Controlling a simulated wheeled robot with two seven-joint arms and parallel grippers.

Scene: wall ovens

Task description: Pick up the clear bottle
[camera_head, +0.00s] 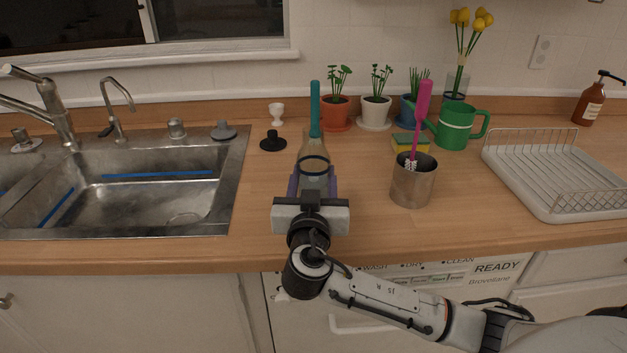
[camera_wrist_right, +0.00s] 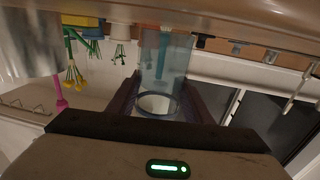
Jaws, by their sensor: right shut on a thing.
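In the right wrist view the clear bottle (camera_wrist_right: 166,68) sits between the fingers (camera_wrist_right: 160,100). I cannot tell whether its base touches the counter. My left gripper is not in view.
A metal cup (camera_head: 412,186) with a pink brush stands to the right. Behind are a sponge (camera_head: 410,146), a green watering can (camera_head: 456,127) and potted plants. A black stopper (camera_head: 272,140) lies left of the bottle. A dish rack (camera_head: 560,178) is far right; the sink (camera_head: 150,190) is left.

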